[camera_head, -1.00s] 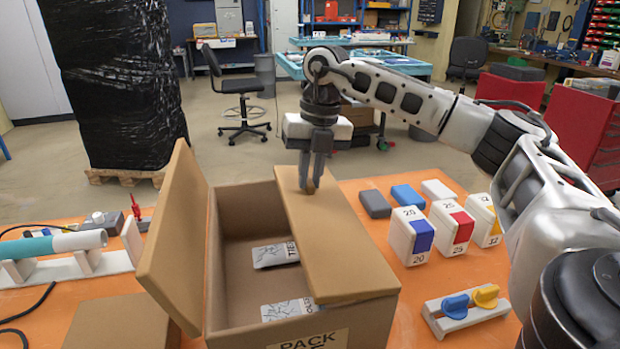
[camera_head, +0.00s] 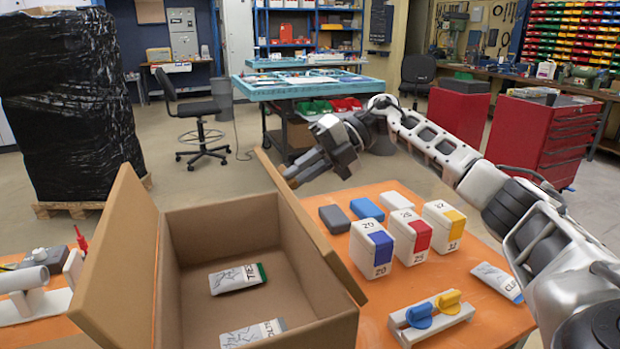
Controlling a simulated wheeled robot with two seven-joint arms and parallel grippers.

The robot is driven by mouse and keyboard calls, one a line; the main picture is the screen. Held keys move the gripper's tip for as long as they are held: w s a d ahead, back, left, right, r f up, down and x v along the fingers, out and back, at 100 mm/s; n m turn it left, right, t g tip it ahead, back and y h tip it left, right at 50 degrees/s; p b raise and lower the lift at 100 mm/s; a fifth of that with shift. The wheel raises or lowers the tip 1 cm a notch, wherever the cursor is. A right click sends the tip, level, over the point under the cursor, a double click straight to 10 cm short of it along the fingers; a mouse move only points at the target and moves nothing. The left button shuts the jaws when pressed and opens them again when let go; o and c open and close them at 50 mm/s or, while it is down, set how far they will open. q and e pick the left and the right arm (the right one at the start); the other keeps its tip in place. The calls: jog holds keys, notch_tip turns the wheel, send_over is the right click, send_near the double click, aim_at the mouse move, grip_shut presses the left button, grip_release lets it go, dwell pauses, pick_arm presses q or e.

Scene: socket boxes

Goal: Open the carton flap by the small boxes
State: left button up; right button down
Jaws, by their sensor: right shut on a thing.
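The brown carton (camera_head: 172,290) stands open on the orange table. Its flap by the small boxes (camera_head: 318,232) is raised along the right side and leans outward, seen nearly edge-on. My right gripper (camera_head: 289,177) is at the far end of this flap, its fingers shut on the flap's edge. The small boxes stand right of the carton: white with a blue label (camera_head: 373,251), a red label (camera_head: 411,238) and a yellow label (camera_head: 444,231). The opposite flap (camera_head: 117,270) also stands open. My left gripper is not in view.
Two printed packets (camera_head: 238,278) lie inside the carton. Grey (camera_head: 336,218), blue (camera_head: 367,208) and white (camera_head: 397,201) blocks lie behind the small boxes. A white holder with blue and yellow knobs (camera_head: 432,319) is in front. Another packet (camera_head: 498,281) lies at the right.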

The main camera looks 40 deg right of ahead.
pick_arm(q)
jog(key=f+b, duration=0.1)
jog(key=b, duration=0.1)
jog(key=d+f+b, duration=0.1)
jog(key=b, duration=0.2)
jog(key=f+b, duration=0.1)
jog(key=b, duration=0.2)
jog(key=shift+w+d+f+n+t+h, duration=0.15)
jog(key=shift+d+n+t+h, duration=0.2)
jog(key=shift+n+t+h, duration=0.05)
pick_arm(e)
jog(key=d+f+y, duration=0.1)
jog(key=y, duration=0.1)
jog(key=s+d+f+t+y, duration=0.1)
jog(key=d+y, duration=0.1)
jog(key=y, duration=0.1)
jog(key=d+t+y, duration=0.1)
jog(key=y, duration=0.1)
jog(key=shift+s+d+f+y, duration=0.2)
jog(key=shift+d+f+y, duration=0.1)
jog(key=shift+d+f, duration=0.1)
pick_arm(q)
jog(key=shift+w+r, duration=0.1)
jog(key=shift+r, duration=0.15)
